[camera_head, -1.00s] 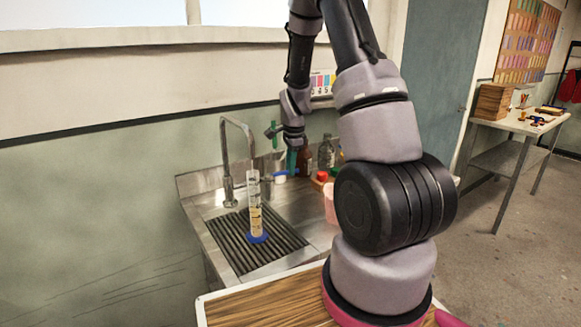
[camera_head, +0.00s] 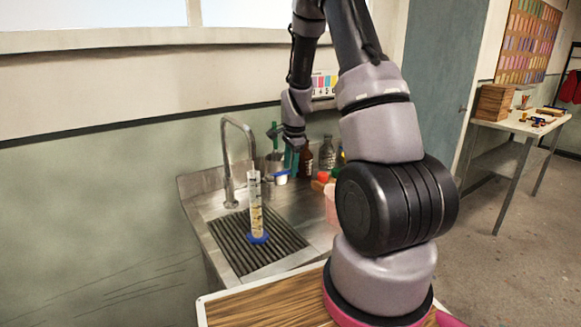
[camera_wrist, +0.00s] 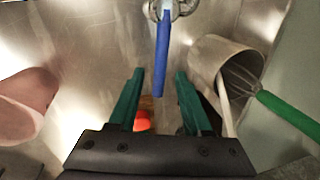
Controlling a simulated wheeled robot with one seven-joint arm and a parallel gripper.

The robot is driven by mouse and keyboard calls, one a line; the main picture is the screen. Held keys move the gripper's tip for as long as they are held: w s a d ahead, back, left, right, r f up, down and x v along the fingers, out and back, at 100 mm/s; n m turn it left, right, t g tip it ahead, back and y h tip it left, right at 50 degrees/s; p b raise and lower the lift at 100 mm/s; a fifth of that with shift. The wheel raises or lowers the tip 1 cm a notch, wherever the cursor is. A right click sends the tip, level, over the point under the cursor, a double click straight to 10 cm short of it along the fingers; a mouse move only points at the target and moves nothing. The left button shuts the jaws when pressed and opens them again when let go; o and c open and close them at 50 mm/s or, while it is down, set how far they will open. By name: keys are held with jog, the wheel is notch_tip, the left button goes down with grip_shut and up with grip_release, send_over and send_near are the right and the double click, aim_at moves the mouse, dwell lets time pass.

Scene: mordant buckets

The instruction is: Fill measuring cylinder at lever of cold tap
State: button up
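The measuring cylinder (camera_head: 256,205), clear with a blue base, stands upright on the ribbed drainer under the curved tap spout (camera_head: 240,122). Amber tones show in its lower part; I cannot tell whether this is liquid or whether water runs. The blue cold tap lever (camera_wrist: 161,55) points toward my gripper at top centre of the wrist view; a small blue piece (camera_head: 281,173) in the head view looks like it. My gripper (camera_wrist: 158,75) is open, its green fingers on either side of the lever's line, with nothing held. In the head view its fingers (camera_head: 291,160) are small and partly hidden.
A metal pot (camera_wrist: 225,62) with a green-handled whisk (camera_wrist: 285,112) stands close right of my gripper. A pink container (camera_wrist: 25,100) is at left. Brown and clear bottles (camera_head: 326,153) stand behind the sink. A wooden-topped surface (camera_head: 262,303) is in front.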

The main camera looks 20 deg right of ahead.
notch_tip(320, 180, up, 10)
jog(key=s, duration=0.2)
jog(key=shift+r, duration=0.25)
dwell(0.3)
jog(key=shift+d, duration=0.1)
